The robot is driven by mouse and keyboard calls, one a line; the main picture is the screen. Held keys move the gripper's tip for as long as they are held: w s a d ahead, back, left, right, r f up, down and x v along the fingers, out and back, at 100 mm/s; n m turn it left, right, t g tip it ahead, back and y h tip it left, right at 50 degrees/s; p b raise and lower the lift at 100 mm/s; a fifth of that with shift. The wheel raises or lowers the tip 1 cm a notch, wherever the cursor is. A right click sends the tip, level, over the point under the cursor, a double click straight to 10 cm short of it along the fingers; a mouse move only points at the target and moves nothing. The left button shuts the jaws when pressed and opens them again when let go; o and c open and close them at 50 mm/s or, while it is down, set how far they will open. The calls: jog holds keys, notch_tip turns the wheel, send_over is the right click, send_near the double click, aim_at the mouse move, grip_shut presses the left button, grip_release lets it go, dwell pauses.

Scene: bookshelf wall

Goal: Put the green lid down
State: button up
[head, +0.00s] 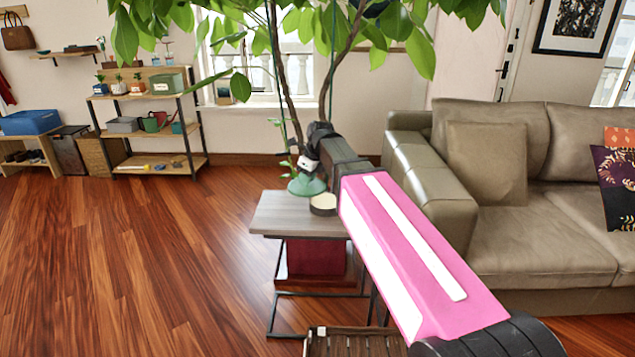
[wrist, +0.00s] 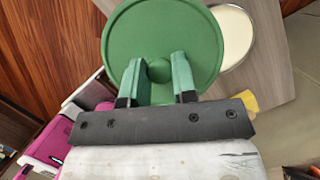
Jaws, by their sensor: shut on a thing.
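The green lid (wrist: 165,30) is round with a raised rim and a central knob. My gripper (wrist: 160,78) is shut on the lid's knob, with one finger on each side of it. In the head view the lid (head: 307,186) shows below my gripper (head: 308,166), over the small grey wooden side table (head: 275,216). I cannot tell whether the lid touches the tabletop. The lid hides part of the table under it.
A round cream-topped container (head: 323,204) stands on the table close beside the lid. A beige sofa (head: 500,180) is to the right. Plant stems and leaves hang above. A shelf (head: 150,120) stands far left; the wooden floor between is clear.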

jog(key=shift+s+a+r, duration=0.45)
jog(key=shift+s+a, duration=0.15)
jog(key=shift+a, duration=0.05)
jog(key=s+a+f, duration=0.2)
jog(key=a+f, duration=0.1)
jog(key=a, duration=1.3)
jog(key=shift+n, duration=0.4)
jog(key=w+d+f, duration=0.2)
jog(key=w, duration=0.1)
jog(key=w+d+f, duration=0.2)
jog(key=w, duration=0.1)
jog(key=w+d+f, duration=0.2)
jog(key=w, duration=0.1)
jog(key=shift+w+f, duration=0.25)
jog(key=shift+f, duration=0.05)
jog(key=shift+d+f, duration=0.15)
jog(key=shift+f, duration=1.9)
jog(key=o, duration=0.9)
jog(key=shift+f, duration=0.1)
jog(key=v, duration=1.2)
jog(key=shift+w, duration=0.2)
